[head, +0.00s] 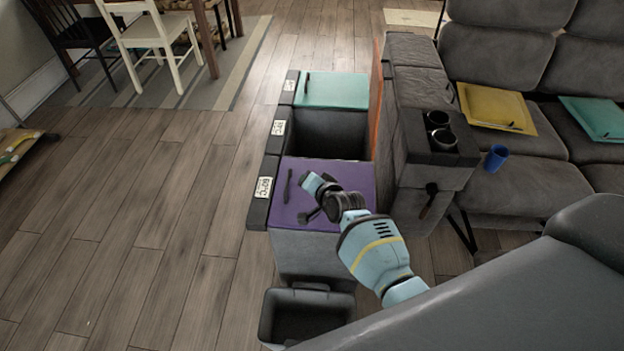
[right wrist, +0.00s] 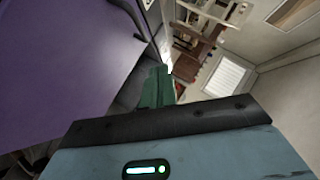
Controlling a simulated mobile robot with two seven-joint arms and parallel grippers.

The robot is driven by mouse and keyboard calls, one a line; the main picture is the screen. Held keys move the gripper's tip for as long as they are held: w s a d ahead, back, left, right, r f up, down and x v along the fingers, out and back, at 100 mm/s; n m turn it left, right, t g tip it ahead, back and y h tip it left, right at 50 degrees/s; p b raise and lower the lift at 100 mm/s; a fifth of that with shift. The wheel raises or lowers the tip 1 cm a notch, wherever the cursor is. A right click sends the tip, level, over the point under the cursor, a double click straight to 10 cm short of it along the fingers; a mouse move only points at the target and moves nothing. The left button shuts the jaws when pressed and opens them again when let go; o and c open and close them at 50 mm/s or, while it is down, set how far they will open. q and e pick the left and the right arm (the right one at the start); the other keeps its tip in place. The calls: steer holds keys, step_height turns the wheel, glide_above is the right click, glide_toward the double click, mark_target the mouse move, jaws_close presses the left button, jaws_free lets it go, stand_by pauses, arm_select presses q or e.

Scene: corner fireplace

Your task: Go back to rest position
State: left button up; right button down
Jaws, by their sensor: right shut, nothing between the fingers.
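The purple lid (right wrist: 60,70) fills the left of that view, beside the fingers. I cannot tell whether the gripper touches the lid. The lid lies flat over its bin, with a dark handle (head: 287,186) near its left side. My left gripper is not in view.
The middle bin (head: 325,130) is open, and the far bin has a teal lid (head: 340,90). A small dark bin (head: 310,288) stands in front. A grey sofa (head: 500,195) holds a blue cup (head: 496,157) and flat yellow and teal items.

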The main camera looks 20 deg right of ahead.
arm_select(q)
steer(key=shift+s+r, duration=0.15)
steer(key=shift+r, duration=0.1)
arm_select(e)
steer(key=shift+v, duration=0.95)
steer(key=shift+a+r, duration=0.1)
steer(key=shift+a, duration=0.05)
